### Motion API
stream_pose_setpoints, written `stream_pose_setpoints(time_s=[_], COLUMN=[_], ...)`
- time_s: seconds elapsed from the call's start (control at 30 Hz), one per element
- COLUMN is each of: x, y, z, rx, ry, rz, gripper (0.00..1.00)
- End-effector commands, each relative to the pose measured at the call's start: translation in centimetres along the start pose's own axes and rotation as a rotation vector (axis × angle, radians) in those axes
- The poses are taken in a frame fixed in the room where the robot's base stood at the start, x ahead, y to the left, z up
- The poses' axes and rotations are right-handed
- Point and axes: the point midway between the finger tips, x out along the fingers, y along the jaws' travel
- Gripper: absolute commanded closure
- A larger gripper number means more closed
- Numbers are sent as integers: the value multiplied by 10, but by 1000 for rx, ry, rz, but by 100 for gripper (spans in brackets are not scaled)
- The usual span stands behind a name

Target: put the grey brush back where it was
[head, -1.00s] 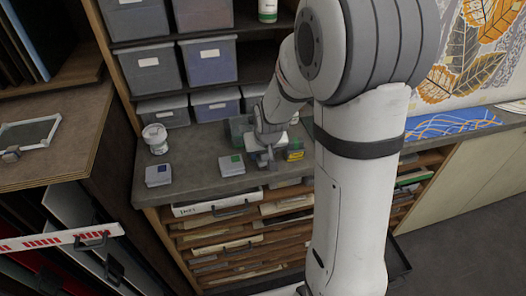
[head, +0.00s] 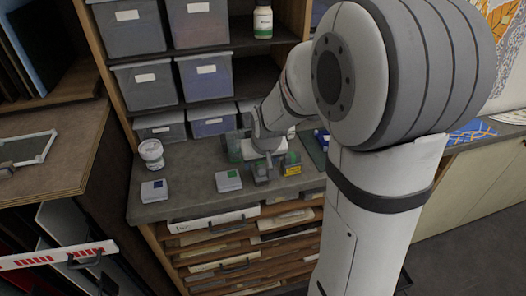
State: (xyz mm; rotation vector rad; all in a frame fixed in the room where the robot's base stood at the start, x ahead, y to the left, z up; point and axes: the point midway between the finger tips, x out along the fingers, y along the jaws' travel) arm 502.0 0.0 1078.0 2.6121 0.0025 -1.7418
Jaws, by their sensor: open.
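I cannot make out a grey brush; the gripper and arm cover part of this area. Whether anything lies between the fingers is too small to tell.
A white jar (head: 151,153), a blue-marked box (head: 154,190) and a green-marked box (head: 228,180) stand on the counter left of my gripper. Grey bins (head: 206,79) fill the shelves behind. Shallow drawers (head: 230,245) lie below the counter.

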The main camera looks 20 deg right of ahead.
Motion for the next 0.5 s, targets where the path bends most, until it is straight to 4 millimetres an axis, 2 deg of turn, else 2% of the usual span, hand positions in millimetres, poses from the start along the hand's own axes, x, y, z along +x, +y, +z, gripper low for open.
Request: stream_pose_setpoints(time_s=[0.2,0.33,0.5], x=[-42,-61,-75], y=[0,0,1], z=[0,0,1], rx=[1,1,1], ry=[5,4,2], rz=[0,0,1], gripper=[39,39,39])
